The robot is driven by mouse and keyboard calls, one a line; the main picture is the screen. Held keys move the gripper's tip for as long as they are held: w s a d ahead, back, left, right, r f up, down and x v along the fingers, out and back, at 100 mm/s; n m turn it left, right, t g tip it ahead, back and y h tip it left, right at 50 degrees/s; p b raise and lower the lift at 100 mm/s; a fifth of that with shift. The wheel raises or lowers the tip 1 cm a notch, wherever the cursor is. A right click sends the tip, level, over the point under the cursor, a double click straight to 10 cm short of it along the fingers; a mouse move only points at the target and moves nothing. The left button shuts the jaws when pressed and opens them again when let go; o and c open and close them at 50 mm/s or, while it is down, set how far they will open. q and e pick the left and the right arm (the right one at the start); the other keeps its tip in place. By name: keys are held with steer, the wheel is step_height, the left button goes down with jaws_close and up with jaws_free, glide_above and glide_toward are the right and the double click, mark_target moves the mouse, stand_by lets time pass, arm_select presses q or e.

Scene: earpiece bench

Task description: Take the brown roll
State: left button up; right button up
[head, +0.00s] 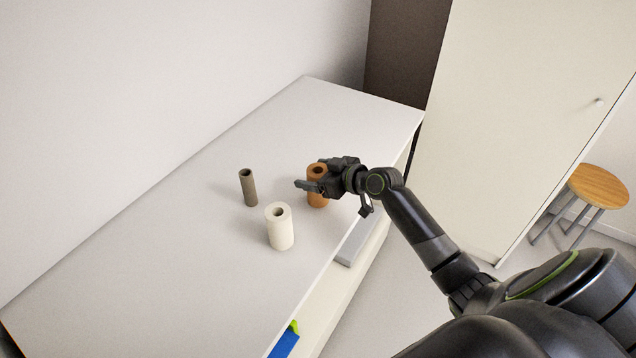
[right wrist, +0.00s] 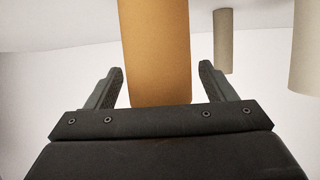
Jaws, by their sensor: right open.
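The brown roll (head: 318,199) stands upright on the white bench top, with a hole in its upper end. My right gripper (head: 312,186) is at the roll in the head view and covers part of its side. In the right wrist view the brown roll (right wrist: 155,50) rises between the two open fingers of my right gripper (right wrist: 163,88). A gap shows between the roll and each finger, so the fingers do not appear to press on it. My left gripper is not in view.
A white roll (head: 280,228) stands upright in front and to the left of the brown roll. A thinner grey-brown tube (head: 248,188) stands farther left. The bench top (head: 150,270) is clear elsewhere. A wooden stool (head: 598,186) and a tall cabinet (head: 520,110) are at the right.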

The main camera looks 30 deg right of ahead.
steer(key=shift+w+a+f, duration=0.3)
steer(key=shift+w, duration=0.2)
steer(key=c, duration=1.2)
step_height(320, 180, up, 10)
steer(key=shift+f, duration=0.1)
steer(key=shift+r, duration=0.45)
steer(key=shift+r+p, duration=1.15)
steer(key=shift+r, duration=0.1)
